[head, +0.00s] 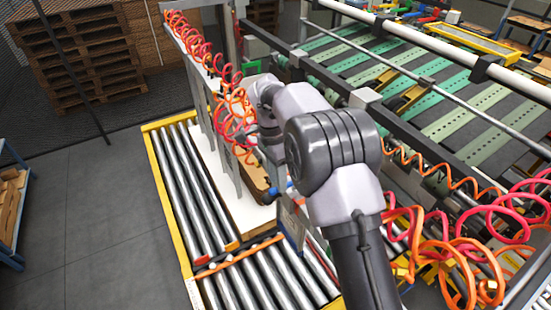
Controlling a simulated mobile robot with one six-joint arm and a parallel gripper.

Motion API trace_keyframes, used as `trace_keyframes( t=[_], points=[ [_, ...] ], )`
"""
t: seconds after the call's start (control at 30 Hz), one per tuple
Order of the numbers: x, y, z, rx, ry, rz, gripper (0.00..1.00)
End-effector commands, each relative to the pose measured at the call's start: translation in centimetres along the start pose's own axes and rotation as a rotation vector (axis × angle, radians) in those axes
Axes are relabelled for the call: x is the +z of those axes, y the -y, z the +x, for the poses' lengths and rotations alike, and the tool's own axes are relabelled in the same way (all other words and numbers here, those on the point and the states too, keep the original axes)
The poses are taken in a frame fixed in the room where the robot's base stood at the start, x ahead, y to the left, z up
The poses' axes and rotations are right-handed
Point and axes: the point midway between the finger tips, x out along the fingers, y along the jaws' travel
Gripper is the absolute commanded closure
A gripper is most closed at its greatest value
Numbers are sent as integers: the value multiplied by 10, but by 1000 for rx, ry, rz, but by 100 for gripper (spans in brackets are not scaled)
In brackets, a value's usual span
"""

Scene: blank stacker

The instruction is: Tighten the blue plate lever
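A small blue piece (290,186), perhaps the blue plate lever, shows just left of my arm's large grey joint, with a small red piece (273,191) beside it. Its shape and setting are too small to tell. My arm rises from the bottom, bends left and then drops toward the upright metal plates (225,150). My gripper (274,158) seems to be at the arm's low end, a little above and left of the blue piece. Its fingers are small and partly hidden, so contact and opening cannot be told.
Coiled red and orange hoses (232,105) hang along the plates, with more at the lower right. A yellow-edged roller conveyor (190,190) lies to the left, bearing a white sheet (246,211). A green-slatted machine (420,85) stands right. Grey floor is clear at left.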

Motion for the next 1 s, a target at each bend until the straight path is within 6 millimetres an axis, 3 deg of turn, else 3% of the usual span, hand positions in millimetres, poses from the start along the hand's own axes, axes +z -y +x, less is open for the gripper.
trace_keyframes(
  t=[0.3, 0.5, 0.7, 1.0],
  points=[
    [0, 0, -92, -5, -1, 1, 61],
    [0, -1, -141, -3, -1, 1, 61],
    [0, 0, -160, -2, 0, 1, 61],
    [0, 0, -159, -2, -1, 0, 61]
  ],
)
